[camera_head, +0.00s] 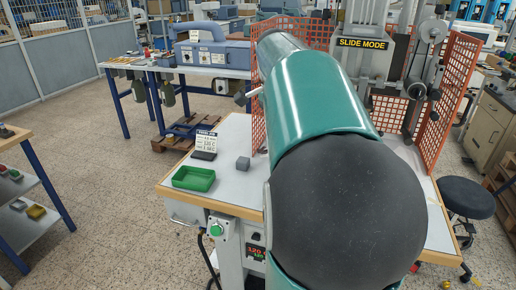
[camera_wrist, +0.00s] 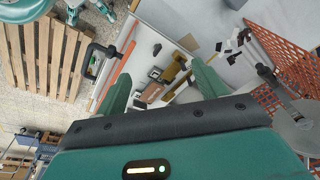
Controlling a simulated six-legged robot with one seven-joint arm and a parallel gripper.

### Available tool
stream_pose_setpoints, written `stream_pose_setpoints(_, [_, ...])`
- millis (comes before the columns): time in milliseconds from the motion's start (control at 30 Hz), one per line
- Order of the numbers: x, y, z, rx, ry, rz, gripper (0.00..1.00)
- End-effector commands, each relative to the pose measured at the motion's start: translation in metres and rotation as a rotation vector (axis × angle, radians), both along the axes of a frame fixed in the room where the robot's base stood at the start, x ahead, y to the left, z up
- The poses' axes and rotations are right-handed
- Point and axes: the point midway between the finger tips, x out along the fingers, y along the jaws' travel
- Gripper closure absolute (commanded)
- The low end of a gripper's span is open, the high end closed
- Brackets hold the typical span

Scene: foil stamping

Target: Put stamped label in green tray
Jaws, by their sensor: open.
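The green tray (camera_head: 193,179) sits at the left front of the white-topped bench in the head view, and it looks empty. I cannot pick out a stamped label for sure. Several small dark and white pieces (camera_wrist: 236,44) lie on the bench in the wrist view, too small to identify. My gripper (camera_wrist: 160,70) is open, its two green fingers apart above the bench with nothing seen held between them. In the head view my arm hides the gripper and the middle of the bench.
A grey block (camera_head: 243,163) and a sign card (camera_head: 206,142) stand near the tray. Orange mesh guards (camera_head: 456,90) flank the stamping machine (camera_head: 365,50). Brass-coloured parts (camera_wrist: 176,67) and a brown block (camera_wrist: 152,92) show below my fingers. A wooden pallet (camera_wrist: 40,55) lies on the floor.

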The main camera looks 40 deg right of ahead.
Motion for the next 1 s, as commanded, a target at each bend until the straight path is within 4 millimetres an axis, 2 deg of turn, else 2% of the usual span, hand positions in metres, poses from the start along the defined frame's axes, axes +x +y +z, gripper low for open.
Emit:
stream_pose_setpoints(33, [-0.012,-0.033,0.000,0.024,-0.003,-0.120,0.29])
stream_pose_setpoints(200, [-0.067,-0.119,0.004,0.097,-0.023,-0.513,0.29])
stream_pose_setpoints(333, [-0.106,-0.161,0.006,0.137,-0.039,-0.726,0.29])
stream_pose_setpoints(433, [-0.122,-0.175,0.006,0.153,-0.047,-0.807,0.29])
stream_pose_setpoints(567, [-0.130,-0.180,0.001,0.159,-0.048,-0.842,0.29])
stream_pose_setpoints(1000, [-0.128,-0.178,-0.073,0.160,-0.047,-0.837,0.29])
